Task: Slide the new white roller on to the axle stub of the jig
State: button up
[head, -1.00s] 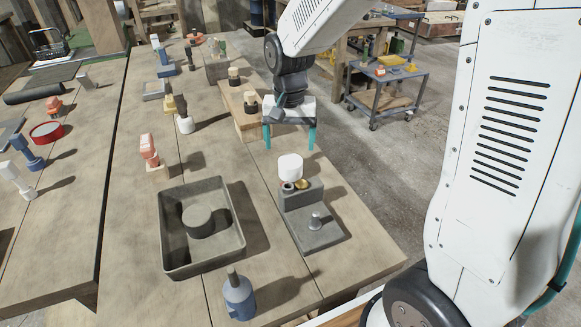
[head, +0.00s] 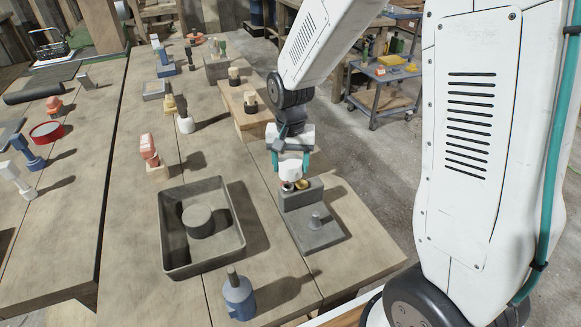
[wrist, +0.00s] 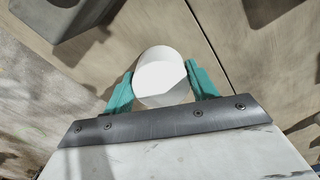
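The white roller (head: 290,168) is upright between the two teal fingers of my gripper (head: 290,160), at the far end of the grey jig (head: 318,236). In the wrist view, the roller (wrist: 161,78) sits between the fingers (wrist: 160,85), which appear to touch it on both sides. My gripper looks shut on it. A short upright grey stub (head: 315,219) stands bare on the near part of the jig. A brass ring (head: 302,184) lies on the raised far block beside the roller. What lies under the roller is partly hidden.
A grey open tray (head: 168,250) with a round boss stands left of the jig. A blue bottle-shaped piece (head: 238,297) is in front. A wooden block with pegs (head: 240,108) lies behind. The bench's right edge is close to the jig.

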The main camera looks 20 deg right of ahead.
aim_at(290, 161)
notch_tip(290, 161, up, 10)
dwell(0.7)
